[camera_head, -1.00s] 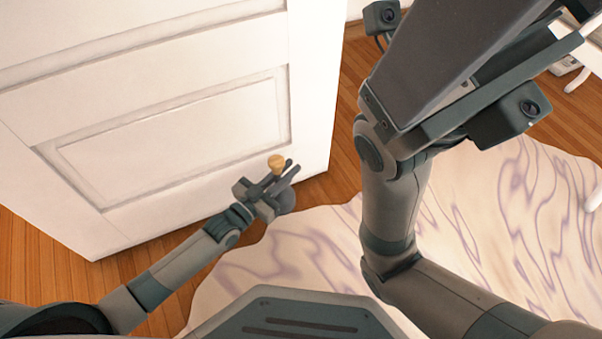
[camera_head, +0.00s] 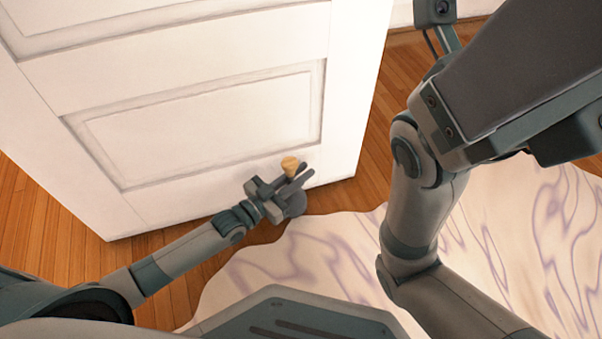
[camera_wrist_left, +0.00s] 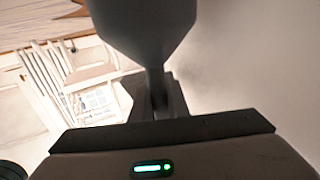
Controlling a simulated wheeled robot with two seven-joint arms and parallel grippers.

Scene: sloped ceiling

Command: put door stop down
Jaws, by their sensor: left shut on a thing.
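The door stop (camera_head: 293,205) has a rounded grey body and a tan knob (camera_head: 290,164) on top. It is low in front of the white door panel, near the door's bottom right corner. My left gripper (camera_head: 293,183) is shut on it between the knob and the body. In the left wrist view the door stop (camera_wrist_left: 147,30) is a dark grey shape narrowing to a neck at the fingers. I cannot tell whether its base touches the floor. My right arm fills the right side of the head view; its fingers do not show.
The white panelled door (camera_head: 200,120) fills the left and middle. A cream rug with purple veining (camera_head: 320,255) lies right of the gripper. Bare wooden floor (camera_head: 165,270) shows left of the rug and under the door.

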